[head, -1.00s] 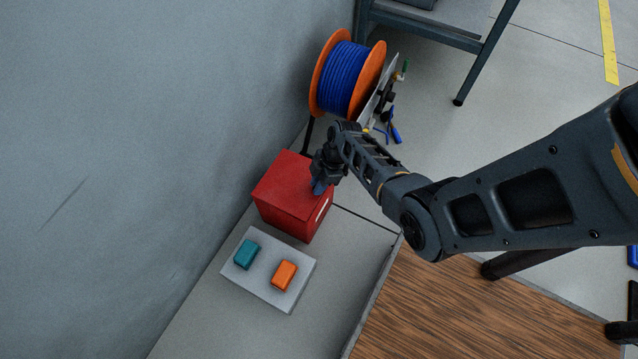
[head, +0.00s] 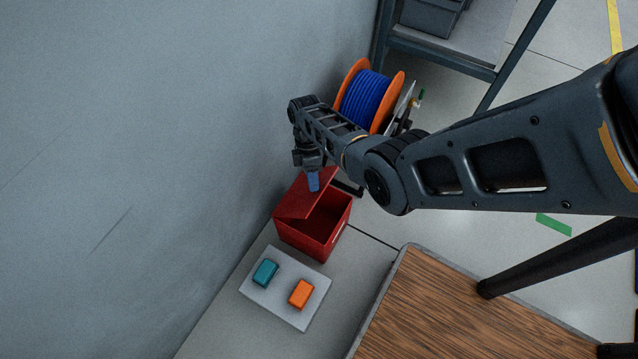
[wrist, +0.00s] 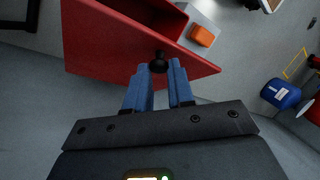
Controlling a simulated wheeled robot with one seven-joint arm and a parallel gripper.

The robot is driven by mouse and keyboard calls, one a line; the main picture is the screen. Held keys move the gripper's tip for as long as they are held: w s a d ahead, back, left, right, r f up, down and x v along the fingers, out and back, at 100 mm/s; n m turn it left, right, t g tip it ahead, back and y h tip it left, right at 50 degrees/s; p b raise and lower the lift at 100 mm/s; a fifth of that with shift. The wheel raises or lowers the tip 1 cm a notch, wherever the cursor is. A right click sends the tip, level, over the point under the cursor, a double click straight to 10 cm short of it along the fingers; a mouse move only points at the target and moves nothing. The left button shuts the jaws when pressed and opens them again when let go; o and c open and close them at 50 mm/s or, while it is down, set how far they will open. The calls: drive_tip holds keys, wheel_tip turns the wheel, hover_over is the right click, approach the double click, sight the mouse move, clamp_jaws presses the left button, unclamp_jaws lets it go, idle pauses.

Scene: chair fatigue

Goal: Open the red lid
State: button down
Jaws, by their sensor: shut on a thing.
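The red lid (head: 304,193) is tilted partly up over the red box (head: 322,235), and the box's inside shows in front of it. In the wrist view the lid (wrist: 105,50) spans the top, with a small dark knob (wrist: 158,64) at its edge. My gripper (head: 313,182) is at the lid's raised edge. In the wrist view my gripper's blue fingers (wrist: 160,78) are shut on the knob.
A pale board (head: 270,300) with a teal block (head: 265,272) and an orange block (head: 301,293) lies in front of the box. A grey wall (head: 150,150) is close on the left. A blue cable reel (head: 366,98) stands behind, and a wooden tabletop (head: 440,310) is at lower right.

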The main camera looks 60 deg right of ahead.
drive_tip(key=w+r+b, duration=0.2)
drive_tip(key=w, duration=0.5)
drive_tip(key=shift+d+b, duration=0.15)
drive_tip(key=shift+b, duration=0.2)
drive_tip(key=shift+f, duration=0.15)
drive_tip(key=c, duration=1.1)
unclamp_jaws()
drive_tip(key=shift+o, duration=0.6)
drive_tip(key=shift+w, duration=0.1)
drive_tip(key=p+v, duration=0.2)
drive_tip(key=v, duration=0.5)
drive_tip(key=shift+r+p, duration=0.3)
drive_tip(key=shift+r, duration=0.15)
